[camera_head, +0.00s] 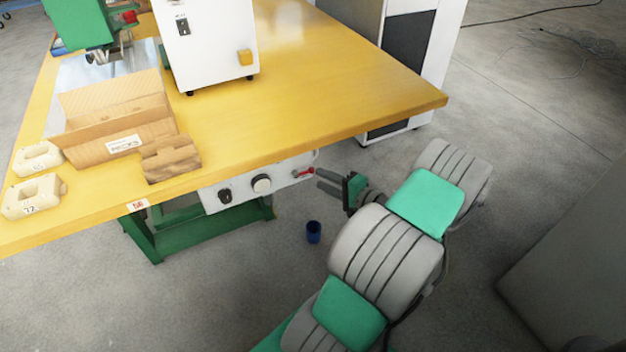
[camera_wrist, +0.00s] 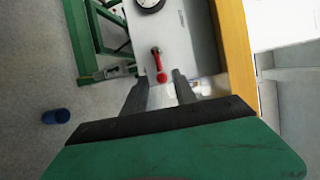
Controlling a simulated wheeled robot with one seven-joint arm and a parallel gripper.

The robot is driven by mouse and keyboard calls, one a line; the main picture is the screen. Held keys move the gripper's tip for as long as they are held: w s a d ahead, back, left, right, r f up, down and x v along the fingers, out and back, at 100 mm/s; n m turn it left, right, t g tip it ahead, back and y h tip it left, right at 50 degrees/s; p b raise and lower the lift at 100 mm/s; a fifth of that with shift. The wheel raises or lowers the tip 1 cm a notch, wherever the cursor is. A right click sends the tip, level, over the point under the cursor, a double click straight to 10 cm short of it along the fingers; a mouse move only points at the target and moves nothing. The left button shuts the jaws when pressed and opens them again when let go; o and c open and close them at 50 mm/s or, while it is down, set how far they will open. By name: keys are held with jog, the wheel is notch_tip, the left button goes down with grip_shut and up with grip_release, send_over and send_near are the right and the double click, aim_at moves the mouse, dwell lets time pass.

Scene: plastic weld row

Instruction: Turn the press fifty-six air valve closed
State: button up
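The air valve has a red lever handle (camera_head: 304,173) at the right end of a white control panel (camera_head: 213,198) under the front edge of the yellow table. In the wrist view the red lever (camera_wrist: 160,68) lies between and just beyond my fingertips, pointing toward my gripper. My gripper (camera_wrist: 159,82) is open, its two dark fingers apart on either side of the lever end, with nothing held. In the head view my gripper (camera_head: 318,180) is at the panel's right end, beside the lever. I cannot tell whether a finger touches the lever.
The yellow table (camera_head: 330,75) overhangs the panel. A blue cup (camera_head: 313,232) stands on the floor below. A cardboard box (camera_head: 115,115) is on the table. The floor at right is partly clear.

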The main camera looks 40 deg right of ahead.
aim_at(304, 172)
jog(key=w, duration=0.3)
jog(key=w+f, duration=0.1)
jog(key=shift+w+a+b, duration=0.3)
jog(key=shift+w, duration=0.05)
jog(key=shift+c, duration=0.3)
grip_shut()
